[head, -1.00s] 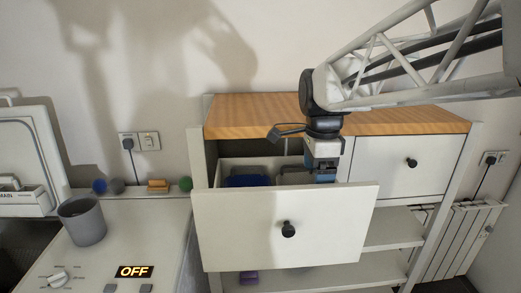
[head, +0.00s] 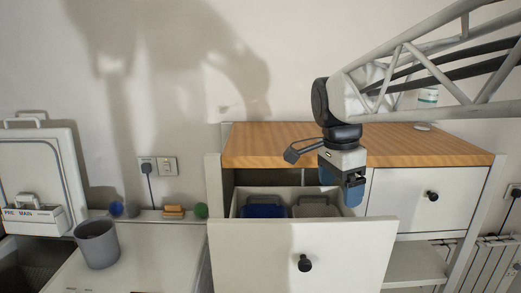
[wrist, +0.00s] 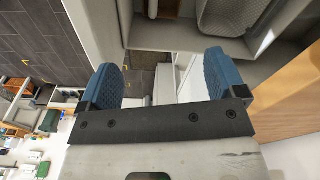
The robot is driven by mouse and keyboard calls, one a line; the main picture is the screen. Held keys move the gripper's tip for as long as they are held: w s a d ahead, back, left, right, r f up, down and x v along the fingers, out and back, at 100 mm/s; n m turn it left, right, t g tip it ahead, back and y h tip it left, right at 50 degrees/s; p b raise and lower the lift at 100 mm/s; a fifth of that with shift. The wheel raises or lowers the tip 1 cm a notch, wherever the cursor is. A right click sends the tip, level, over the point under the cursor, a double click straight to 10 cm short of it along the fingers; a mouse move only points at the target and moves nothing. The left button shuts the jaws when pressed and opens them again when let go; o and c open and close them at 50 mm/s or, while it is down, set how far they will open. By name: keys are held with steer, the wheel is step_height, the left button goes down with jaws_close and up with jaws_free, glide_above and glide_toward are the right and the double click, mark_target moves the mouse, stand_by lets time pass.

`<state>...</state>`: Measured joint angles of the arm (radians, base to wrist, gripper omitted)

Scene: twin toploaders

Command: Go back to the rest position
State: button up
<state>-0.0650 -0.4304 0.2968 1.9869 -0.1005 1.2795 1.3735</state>
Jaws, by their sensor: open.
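My gripper (head: 348,188) is open and empty in the head view, above the right part of the pulled-out drawer (head: 300,262). Its two blue fingertips stand apart in the wrist view (wrist: 165,85), with nothing between them. The drawer is open at the left of a white cabinet with a wooden top (head: 350,143). Inside the drawer are a blue container (head: 264,211) and a grey container (head: 312,211), side by side. The gripper is apart from both.
A closed drawer with a black knob (head: 432,196) is at the right. A grey cup (head: 97,243) stands on the white machine at left, near a green ball (head: 201,210) and an orange sponge-like block (head: 174,211). A radiator (head: 480,262) is at far right.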

mark_target(343, 222)
steer(key=s+n, duration=0.2)
steer(key=n, duration=0.1)
steer(key=s+n+t+y, duration=0.1)
steer(key=s+n, duration=0.2)
steer(key=s+a+n, duration=0.1)
steer(key=s+n, duration=0.2)
steer(key=n, duration=0.1)
steer(key=shift+s+r+t+y, duration=0.1)
steer(key=shift+s+t+y, duration=0.1)
steer(key=shift+t+y, duration=0.2)
steer(key=s+n, duration=0.2)
steer(key=s+n+t, duration=0.1)
steer(key=n, duration=0.1)
steer(key=shift+s+a+f+y, duration=0.15)
steer(key=shift+f+y, duration=0.25)
steer(key=s+d+f+h, duration=0.1)
steer(key=s+d+f, duration=0.2)
steer(key=f, duration=0.9)
steer(key=s, duration=0.3)
steer(key=shift+s+f+h, duration=0.2)
steer(key=shift+s+h, duration=0.05)
steer(key=shift+h, duration=0.05)
steer(key=shift+c, duration=0.5)
